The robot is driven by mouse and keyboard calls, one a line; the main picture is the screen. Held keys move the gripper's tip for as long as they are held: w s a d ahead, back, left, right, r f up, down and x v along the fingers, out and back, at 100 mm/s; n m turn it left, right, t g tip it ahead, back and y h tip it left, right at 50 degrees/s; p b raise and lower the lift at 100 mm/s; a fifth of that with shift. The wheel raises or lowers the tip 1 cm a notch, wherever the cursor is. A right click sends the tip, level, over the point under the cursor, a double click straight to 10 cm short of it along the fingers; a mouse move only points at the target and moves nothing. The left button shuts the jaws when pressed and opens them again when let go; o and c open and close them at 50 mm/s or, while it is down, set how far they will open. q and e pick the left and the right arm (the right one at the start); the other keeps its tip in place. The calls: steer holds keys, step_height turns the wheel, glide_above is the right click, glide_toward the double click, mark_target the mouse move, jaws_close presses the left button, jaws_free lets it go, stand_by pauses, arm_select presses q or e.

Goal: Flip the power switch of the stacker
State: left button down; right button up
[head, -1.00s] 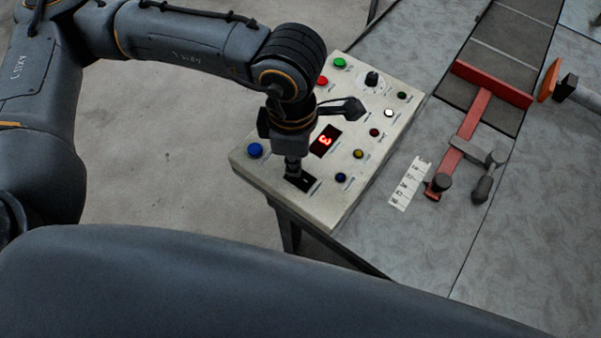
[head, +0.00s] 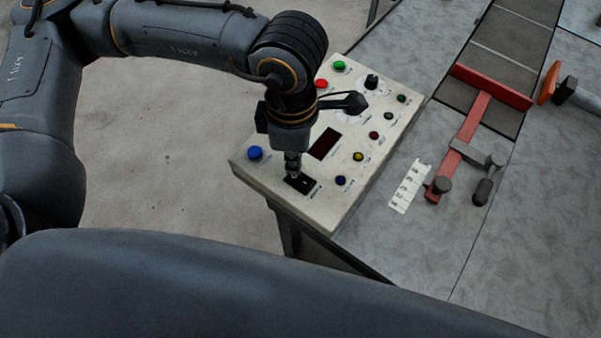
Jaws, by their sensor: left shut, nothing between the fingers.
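The black power switch (head: 301,183) sits in the near part of the cream control panel (head: 335,209), to the right of a blue button. My left gripper (head: 293,175) is shut and empty and points down at the switch, its tip at the switch's upper left part. It hides some of the switch, and I cannot tell for sure whether it touches. The display (head: 325,143) on the panel is dark, with no digit lit. My right gripper is not in view.
The panel also carries a blue button (head: 255,153), a red button (head: 321,85), a green button (head: 339,66) and a black knob (head: 371,82). To the right lie a red guide bar (head: 466,140), a scale strip (head: 410,187) and a grey table top (head: 400,245).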

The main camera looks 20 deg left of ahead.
mark_target(294, 177)
arm_select(q)
steer(key=shift+r+p, duration=0.7)
steer(key=shift+r, duration=1.6)
steer(key=shift+f, duration=0.1)
